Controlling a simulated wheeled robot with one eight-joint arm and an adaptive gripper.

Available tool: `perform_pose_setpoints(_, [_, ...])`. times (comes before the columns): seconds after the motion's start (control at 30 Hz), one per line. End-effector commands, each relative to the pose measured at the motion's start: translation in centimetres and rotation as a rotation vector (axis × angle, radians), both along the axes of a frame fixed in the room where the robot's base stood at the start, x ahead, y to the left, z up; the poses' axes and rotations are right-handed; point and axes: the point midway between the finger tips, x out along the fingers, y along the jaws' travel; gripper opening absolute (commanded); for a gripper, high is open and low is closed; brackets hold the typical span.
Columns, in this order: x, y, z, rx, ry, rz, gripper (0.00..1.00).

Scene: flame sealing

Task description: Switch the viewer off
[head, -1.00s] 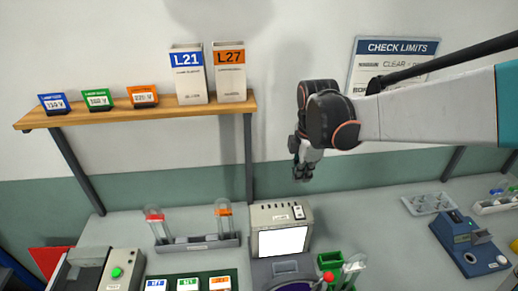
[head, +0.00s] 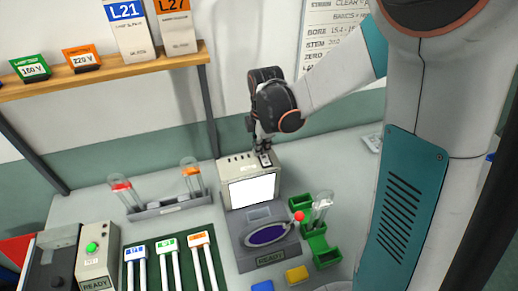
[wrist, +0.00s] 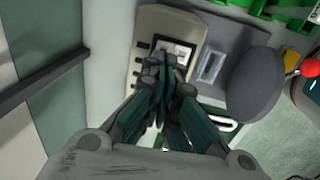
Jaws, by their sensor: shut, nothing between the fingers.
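The viewer (head: 235,172) is a beige box with a bright white lit screen (head: 251,191), standing at the back of the bench. A switch (head: 265,160) sits on its top, at the right side. My gripper (head: 263,150) is shut and empty, pointing down at the switch, with its fingertips at or just above it; I cannot tell whether they touch. In the wrist view the closed fingers (wrist: 163,62) partly cover the switch plate (wrist: 178,50) on the viewer's top (wrist: 160,22).
A grey unit with a dark oval window (head: 268,235) and red-knobbed lever (head: 299,216) stands before the viewer. A rack with two capped tubes (head: 165,206) is at left, green bins (head: 318,243) at right. A shelf (head: 100,78) hangs above left.

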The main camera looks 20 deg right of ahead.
Motion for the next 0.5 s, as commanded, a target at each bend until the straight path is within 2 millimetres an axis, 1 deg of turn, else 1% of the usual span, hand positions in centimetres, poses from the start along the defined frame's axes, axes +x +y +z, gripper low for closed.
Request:
perform_pose_setpoints(0.03, [0.1,0.0,-0.7,0.000,0.000,0.000,0.00])
perform_pose_setpoints(0.1, [0.2,0.0,-1.5,0.000,0.000,0.000,0.00])
perform_pose_setpoints(0.2, [0.3,0.0,-2.2,0.000,0.000,0.000,0.00])
perform_pose_setpoints(0.3, [0.3,0.0,-2.6,0.000,0.000,0.000,0.00])
perform_pose_setpoints(0.5, [0.3,0.0,-2.7,0.000,0.000,0.000,0.00])
